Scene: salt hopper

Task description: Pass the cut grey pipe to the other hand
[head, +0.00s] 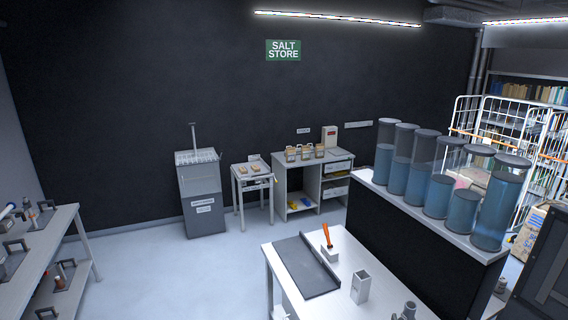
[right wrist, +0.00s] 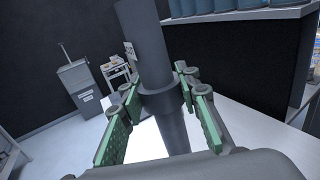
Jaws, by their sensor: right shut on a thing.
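The cut grey pipe (right wrist: 143,45) stands upright, slightly tilted, in the right wrist view, with a thicker collar around its middle. My right gripper (right wrist: 160,92) has its green-padded fingers on either side of the pipe and is shut on it near the collar. The pipe's top runs out of the picture and its lower end is hidden behind the gripper body. In the head view only a small grey part shows at the bottom edge, right of centre, and I cannot tell pipe from gripper there. My left gripper is in neither view.
A white table (head: 345,300) holds a dark grey mat (head: 306,265), an orange-handled tool in a block (head: 328,245) and an open grey square holder (head: 360,287). Blue-filled cylinders (head: 440,190) stand on a counter at right. A bench with clamps (head: 60,225) is at left.

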